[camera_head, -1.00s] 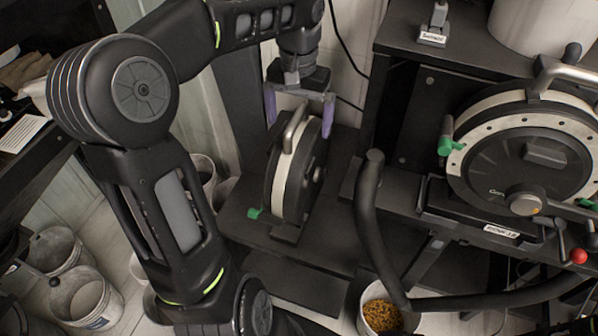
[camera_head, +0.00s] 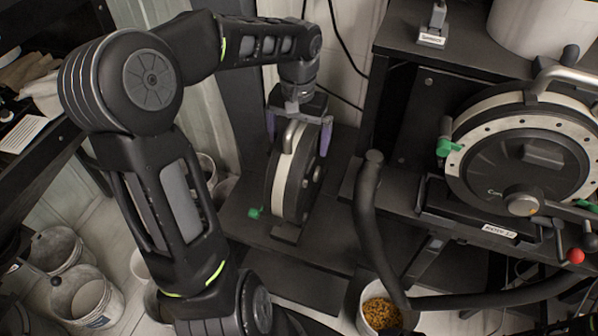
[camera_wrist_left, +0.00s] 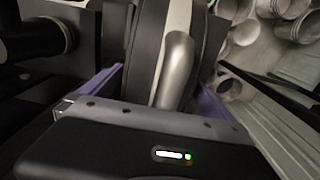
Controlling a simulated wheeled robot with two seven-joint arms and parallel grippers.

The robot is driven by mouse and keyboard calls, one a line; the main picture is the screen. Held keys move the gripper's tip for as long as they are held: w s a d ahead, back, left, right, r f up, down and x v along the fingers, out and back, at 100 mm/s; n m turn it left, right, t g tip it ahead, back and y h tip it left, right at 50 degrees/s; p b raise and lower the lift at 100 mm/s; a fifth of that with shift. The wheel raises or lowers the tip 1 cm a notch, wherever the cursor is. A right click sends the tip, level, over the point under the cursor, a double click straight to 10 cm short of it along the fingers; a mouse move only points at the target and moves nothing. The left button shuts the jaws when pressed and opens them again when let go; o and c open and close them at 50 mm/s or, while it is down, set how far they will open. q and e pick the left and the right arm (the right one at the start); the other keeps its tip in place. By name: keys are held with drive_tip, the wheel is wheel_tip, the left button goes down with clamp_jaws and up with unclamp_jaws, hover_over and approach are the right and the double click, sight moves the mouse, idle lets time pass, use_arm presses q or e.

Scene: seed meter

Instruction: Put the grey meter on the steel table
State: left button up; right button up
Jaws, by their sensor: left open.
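The grey meter (camera_head: 290,184) is a round black and pale grey disc standing upright on a low dark step in the middle of the head view. It has a metal handle on top and a green knob low on its left. My left gripper (camera_head: 298,140) is above it, pointing down and open. Its purple fingers are on either side of the meter's top and handle. In the left wrist view the handle (camera_wrist_left: 175,70) runs between the two fingers, apart from them as far as I can see. I cannot pick out the steel table for certain.
A larger mounted meter (camera_head: 530,155) sits on a dark stand at the right. A black hose (camera_head: 368,230) curves down beside the step. A bucket of grain (camera_head: 382,310) stands at the bottom, and pale buckets (camera_head: 85,300) stand on the floor at left.

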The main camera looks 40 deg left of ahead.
idle(0.4)
use_arm(q)
drive_tip(key=c, duration=2)
drive_tip(key=shift+w+r, duration=0.15)
